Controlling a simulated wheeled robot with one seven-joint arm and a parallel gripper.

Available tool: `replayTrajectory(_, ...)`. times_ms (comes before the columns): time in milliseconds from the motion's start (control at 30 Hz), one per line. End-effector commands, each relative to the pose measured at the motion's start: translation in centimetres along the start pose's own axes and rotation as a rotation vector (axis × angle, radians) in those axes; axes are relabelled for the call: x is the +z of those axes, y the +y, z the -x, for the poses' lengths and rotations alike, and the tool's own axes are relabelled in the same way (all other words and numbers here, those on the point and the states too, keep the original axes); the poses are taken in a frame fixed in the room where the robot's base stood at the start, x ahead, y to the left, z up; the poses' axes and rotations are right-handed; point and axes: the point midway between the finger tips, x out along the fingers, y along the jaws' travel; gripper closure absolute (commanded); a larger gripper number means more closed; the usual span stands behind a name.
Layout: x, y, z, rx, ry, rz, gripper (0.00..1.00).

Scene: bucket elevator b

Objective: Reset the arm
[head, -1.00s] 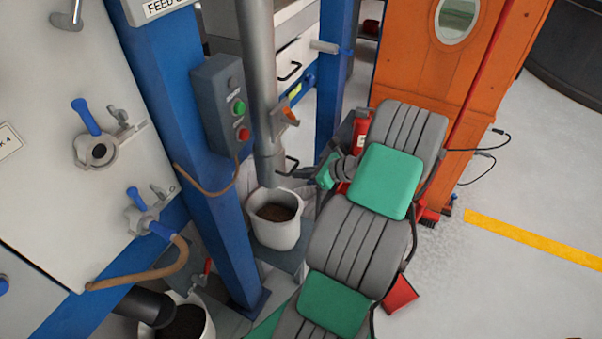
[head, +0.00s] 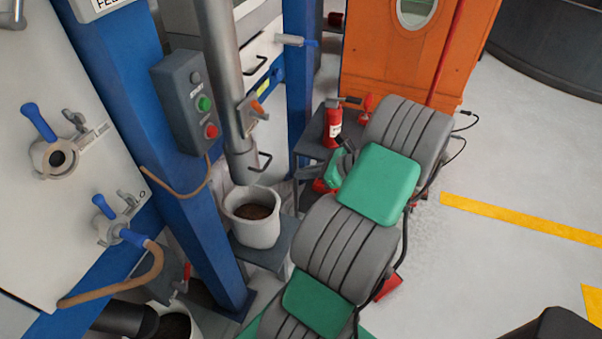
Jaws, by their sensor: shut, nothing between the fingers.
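My arm (head: 345,245), grey and ribbed with green pads, rises from the bottom middle and bends at the upper right. My gripper (head: 328,172) shows only in part behind the upper arm, beside the blue post. It is shut and empty. The forearm hides much of it, and the fingertips are hard to make out. It appears apart from the white bucket (head: 252,228) to its lower left.
A red fire extinguisher (head: 333,122) stands on a grey stand just beyond my gripper. A blue post (head: 185,170) with a button box (head: 190,100) and a steel pipe (head: 222,90) stand left. An orange cabinet (head: 385,60) stands behind. Open floor (head: 530,150) lies right.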

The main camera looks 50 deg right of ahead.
Motion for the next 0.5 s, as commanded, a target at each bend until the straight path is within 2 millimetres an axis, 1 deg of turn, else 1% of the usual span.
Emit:
replayTrajectory(167, 0.0, 0.0, 0.0, 0.0, 0.0, 0.0, 1.0)
replayTrajectory(267, 0.0, 0.0, -0.1, 0.0, 0.0, 0.076, 1.0)
replayTrajectory(367, -0.2, 0.5, -0.1, 0.022, 0.006, 0.317, 1.0)
replayTrajectory(433, -1.7, 0.8, 0.0, 0.054, 0.045, 0.529, 1.0)
replayTrajectory(467, -2.7, 1.0, 0.0, 0.073, 0.07, 0.611, 1.0)
replayTrajectory(500, -4.2, 1.6, 0.0, 0.107, 0.1, 0.702, 1.0)
